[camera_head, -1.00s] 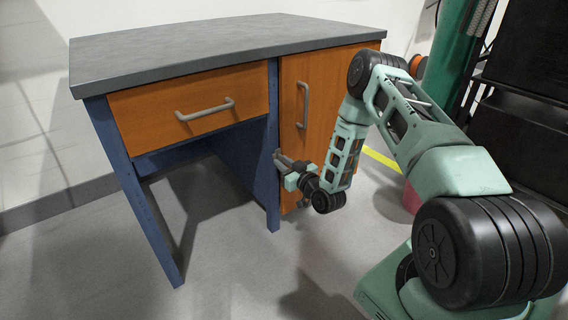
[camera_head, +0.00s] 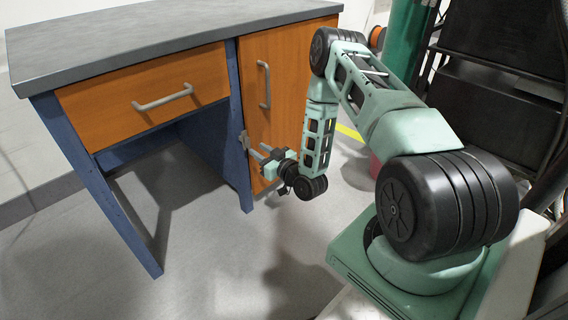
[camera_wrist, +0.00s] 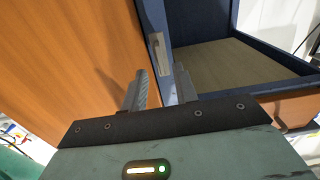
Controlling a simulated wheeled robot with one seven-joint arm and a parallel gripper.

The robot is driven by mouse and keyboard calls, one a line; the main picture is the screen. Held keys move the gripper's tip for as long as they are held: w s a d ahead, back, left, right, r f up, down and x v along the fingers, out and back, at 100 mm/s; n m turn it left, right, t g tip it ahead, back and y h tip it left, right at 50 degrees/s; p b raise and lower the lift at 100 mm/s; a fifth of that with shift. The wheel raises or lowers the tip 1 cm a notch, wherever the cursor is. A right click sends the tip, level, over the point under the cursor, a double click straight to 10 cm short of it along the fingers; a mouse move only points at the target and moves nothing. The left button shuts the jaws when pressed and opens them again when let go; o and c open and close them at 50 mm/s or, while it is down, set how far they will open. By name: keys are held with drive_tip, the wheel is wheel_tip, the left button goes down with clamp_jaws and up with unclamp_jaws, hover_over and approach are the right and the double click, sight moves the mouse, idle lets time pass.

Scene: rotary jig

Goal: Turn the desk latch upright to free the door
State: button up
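The desk (camera_head: 180,45) has an orange door (camera_head: 285,80) with a grey handle (camera_head: 264,84). The small grey latch (camera_head: 243,140) sits at the door's left edge, by the blue post. In the wrist view the latch (camera_wrist: 160,53) is a pale bar lying roughly along the door edge, just beyond the fingertips. My gripper (camera_head: 259,153) is in front of the door's lower left part. In the wrist view my gripper (camera_wrist: 162,80) has its two fingers apart with nothing held between them. Whether a finger touches the latch is hard to tell.
A drawer (camera_head: 145,92) with a grey handle is left of the door, above an open knee space. The wrist view shows a blue-framed recess (camera_wrist: 235,65) beside the post. Dark equipment (camera_head: 500,90) stands at the right. The floor before the desk is clear.

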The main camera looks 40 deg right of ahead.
drive_tip(key=s+p, duration=0.3)
drive_tip(key=s, duration=0.9)
drive_tip(key=shift+s+d, duration=0.25)
drive_tip(key=shift+w, duration=0.1)
drive_tip(key=w+a+r+n+g+y, duration=0.25)
drive_tip(key=w+a+r+g, duration=0.2)
drive_tip(key=a, duration=0.55)
drive_tip(key=w+a+r+n+g+y, duration=0.1)
drive_tip(key=w+a+r+n+g, duration=0.2)
drive_tip(key=a+r+g, duration=0.5)
drive_tip(key=s+a+r+n+g+h, duration=0.1)
drive_tip(key=s+a+r, duration=0.2)
drive_tip(key=s+a, duration=0.25)
drive_tip(key=s+a+r+g+h, duration=0.1)
drive_tip(key=s+a+r, duration=0.2)
drive_tip(key=s+a, duration=0.25)
drive_tip(key=s+a+r+g+h, duration=0.15)
drive_tip(key=s+r, duration=0.25)
drive_tip(key=s, duration=0.5)
drive_tip(key=s+r+g, duration=0.2)
drive_tip(key=s+r, duration=0.2)
drive_tip(key=s, duration=0.5)
wheel_tip(320, 180, up, 36)
drive_tip(key=p, duration=3.6)
drive_tip(key=shift+w, duration=0.25)
